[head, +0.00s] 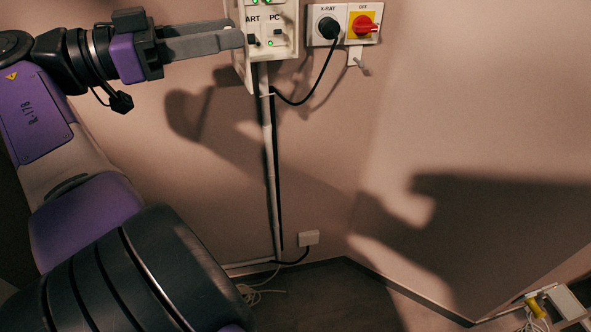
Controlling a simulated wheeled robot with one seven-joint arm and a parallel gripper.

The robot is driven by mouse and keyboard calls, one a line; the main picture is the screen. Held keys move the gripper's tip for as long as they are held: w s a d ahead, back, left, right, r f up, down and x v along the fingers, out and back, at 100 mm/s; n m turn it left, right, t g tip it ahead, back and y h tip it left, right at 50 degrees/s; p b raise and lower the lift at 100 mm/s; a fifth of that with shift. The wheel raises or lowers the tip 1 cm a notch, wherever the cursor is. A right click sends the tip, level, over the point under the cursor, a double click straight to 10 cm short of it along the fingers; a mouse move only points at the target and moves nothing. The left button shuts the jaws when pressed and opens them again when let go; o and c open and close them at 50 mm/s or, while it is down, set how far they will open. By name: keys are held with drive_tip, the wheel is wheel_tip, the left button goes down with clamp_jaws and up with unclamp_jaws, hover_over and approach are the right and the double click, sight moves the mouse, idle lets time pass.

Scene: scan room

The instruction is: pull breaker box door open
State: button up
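The breaker box (271,48) is a pale box on the wall at the top of the head view. Its front shows the labels "ART" and "PC", dark switches and small green lights. Its upper part is cut off by the frame edge. The fingertips overlap that edge in the picture. I cannot tell whether they touch it, hold anything, or how far apart they are.
Right of the box are an X-ray socket with a black plug (328,27) and a red rotary switch (364,24) on yellow. A black cable loops below. The wall at right is bare.

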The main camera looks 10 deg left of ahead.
drive_tip(key=shift+w+d+f+n+t+y, duration=0.1)
drive_tip(key=shift+w+f+n+t+y, duration=0.15)
drive_tip(key=shift+n+t+y, duration=0.3)
